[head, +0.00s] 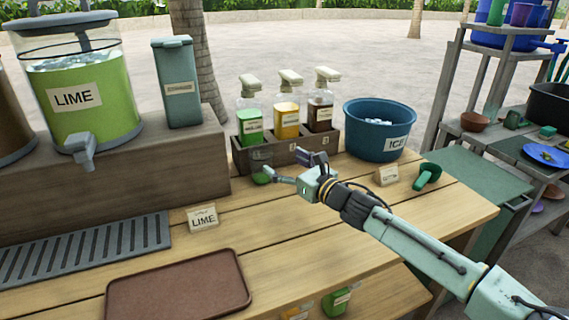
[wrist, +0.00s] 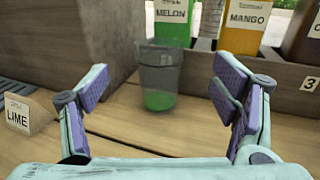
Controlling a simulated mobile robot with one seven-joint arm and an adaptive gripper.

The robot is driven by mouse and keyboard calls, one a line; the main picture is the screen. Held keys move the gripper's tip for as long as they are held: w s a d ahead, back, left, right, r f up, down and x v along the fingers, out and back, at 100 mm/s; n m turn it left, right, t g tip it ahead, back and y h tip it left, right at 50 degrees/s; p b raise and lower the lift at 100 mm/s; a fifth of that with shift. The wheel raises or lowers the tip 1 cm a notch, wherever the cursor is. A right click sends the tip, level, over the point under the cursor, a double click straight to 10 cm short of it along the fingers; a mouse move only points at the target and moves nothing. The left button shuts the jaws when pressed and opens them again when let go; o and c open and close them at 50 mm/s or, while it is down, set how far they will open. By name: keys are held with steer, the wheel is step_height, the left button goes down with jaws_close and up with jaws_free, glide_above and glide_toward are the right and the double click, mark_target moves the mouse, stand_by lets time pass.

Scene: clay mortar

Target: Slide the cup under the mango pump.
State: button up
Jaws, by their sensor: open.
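The clear cup (wrist: 160,72) has some green liquid in its bottom and stands upright on the table. In the wrist view it is below and slightly left of the green MELON bottle (wrist: 173,22). The mango pump (head: 287,118) is the yellow middle bottle with a cream pump top. Its MANGO label (wrist: 246,18) shows right of the cup in the wrist view. My gripper (head: 290,166) is open, its fingers on either side of the cup's line and short of it, apart from it.
A wooden rack (head: 300,151) holds the pumps, with a brown bottle (head: 320,112) on the right. A blue ICE tub (head: 380,130) stands to its right. A wooden riser (head: 120,170) bounds the left. A LIME card (head: 203,218) and brown tray (head: 178,285) lie nearer.

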mark_target(254, 144)
steer(key=p+x, duration=0.2)
steer(key=x, duration=0.9)
steer(key=shift+p, duration=0.4)
steer(key=shift+c, duration=0.5)
steer(key=c, duration=1.1)
steer(key=shift+c, duration=0.2)
